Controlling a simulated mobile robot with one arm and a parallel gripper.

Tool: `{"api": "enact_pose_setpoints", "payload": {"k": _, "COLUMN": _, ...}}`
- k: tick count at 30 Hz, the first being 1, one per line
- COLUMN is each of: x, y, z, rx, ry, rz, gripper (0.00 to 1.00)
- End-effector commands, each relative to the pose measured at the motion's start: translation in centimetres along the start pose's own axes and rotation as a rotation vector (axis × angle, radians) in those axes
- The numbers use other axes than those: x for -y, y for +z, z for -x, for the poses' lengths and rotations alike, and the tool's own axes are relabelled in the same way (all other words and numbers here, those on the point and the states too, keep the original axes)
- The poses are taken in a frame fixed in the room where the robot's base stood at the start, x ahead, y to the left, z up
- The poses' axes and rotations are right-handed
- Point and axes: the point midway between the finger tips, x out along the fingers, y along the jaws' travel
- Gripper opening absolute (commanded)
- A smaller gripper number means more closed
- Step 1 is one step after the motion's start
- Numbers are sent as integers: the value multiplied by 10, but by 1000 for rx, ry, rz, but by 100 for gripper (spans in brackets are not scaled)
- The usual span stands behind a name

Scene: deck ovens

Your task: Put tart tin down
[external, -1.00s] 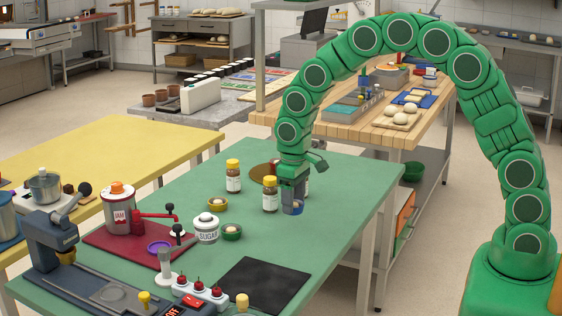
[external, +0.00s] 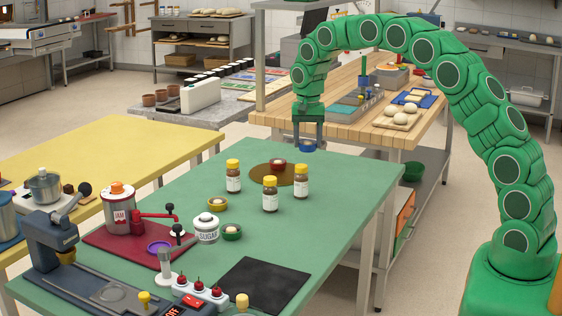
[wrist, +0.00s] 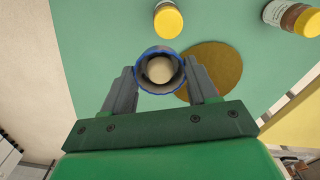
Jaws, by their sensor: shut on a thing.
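My gripper (external: 309,142) is shut on a blue tart tin (external: 308,149). The tin is held upright above the far edge of the green table (external: 330,200). In the wrist view the tin (wrist: 161,51) sits between the two fingers (wrist: 162,85) with a pale dough ball (wrist: 160,69) inside. A brown round mat (external: 262,174) lies on the table, left of and below the tin in the external view.
Yellow-capped jars (external: 270,197) stand around the mat. A yellow tin (external: 217,205), a green tin (external: 231,233) and a sugar jar (external: 206,230) are nearer the front. The table's right part is clear. A wooden bench (external: 345,125) stands behind.

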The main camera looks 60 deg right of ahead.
Motion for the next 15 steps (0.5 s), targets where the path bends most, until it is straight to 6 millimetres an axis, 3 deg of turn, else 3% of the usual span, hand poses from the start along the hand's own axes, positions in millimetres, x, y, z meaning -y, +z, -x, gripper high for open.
{"api": "enact_pose_setpoints", "payload": {"k": 5, "x": 2, "y": -10, "z": -2, "rx": 1, "ry": 1, "rz": -30, "gripper": 28}}
{"api": "enact_pose_setpoints", "payload": {"k": 15, "x": 24, "y": -31, "z": -16, "rx": 1, "ry": 0, "rz": -28, "gripper": 28}}
